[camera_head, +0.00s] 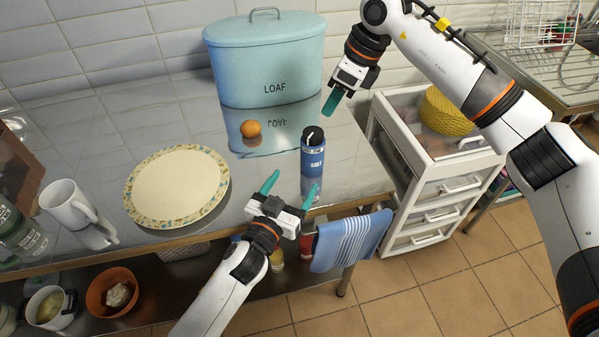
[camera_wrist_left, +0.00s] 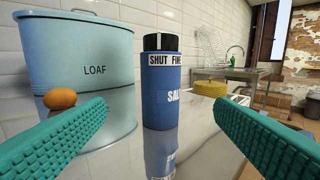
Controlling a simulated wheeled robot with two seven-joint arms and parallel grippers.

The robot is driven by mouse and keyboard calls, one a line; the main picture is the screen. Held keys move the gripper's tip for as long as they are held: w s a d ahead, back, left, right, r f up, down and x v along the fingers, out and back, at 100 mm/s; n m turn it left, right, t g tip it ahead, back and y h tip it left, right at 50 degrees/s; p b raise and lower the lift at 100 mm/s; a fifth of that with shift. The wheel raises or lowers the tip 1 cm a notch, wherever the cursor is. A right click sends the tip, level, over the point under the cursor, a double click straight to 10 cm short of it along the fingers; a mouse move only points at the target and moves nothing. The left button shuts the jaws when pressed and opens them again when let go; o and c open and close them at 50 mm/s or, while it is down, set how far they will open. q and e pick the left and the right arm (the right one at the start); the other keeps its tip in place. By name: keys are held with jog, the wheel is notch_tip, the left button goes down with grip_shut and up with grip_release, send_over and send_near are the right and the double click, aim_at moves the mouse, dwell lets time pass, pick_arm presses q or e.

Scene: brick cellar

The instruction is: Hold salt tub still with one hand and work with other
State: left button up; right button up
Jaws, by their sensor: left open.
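The salt tub (camera_head: 313,160) is a blue cylinder with a black cap, standing upright on the shiny metal counter near its front edge. In the left wrist view the tub (camera_wrist_left: 160,100) reads SALT, with SHUT and FINE on a white band below the cap (camera_wrist_left: 159,42). My left gripper (camera_head: 291,188) is open and empty, just in front of the tub, with the tub between its fingers in the wrist view but not touched. My right gripper (camera_head: 332,102) hangs above and right of the tub, apart from it. Its fingers overlap in view, so I cannot tell their opening.
A blue LOAF bin (camera_head: 265,60) stands behind, with an egg (camera_head: 251,129) in front of it. A patterned plate (camera_head: 177,186) and a white mug (camera_head: 66,204) are to the left. A striped towel (camera_head: 350,240) hangs at the front edge. A white drawer cart (camera_head: 437,190) stands right.

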aim_at(307, 162)
pick_arm(q)
jog(key=x, duration=1.1)
jog(key=shift+w, duration=0.2)
jog(key=shift+c, duration=0.4)
jog(key=c, duration=1.1)
jog(key=shift+o, duration=0.2)
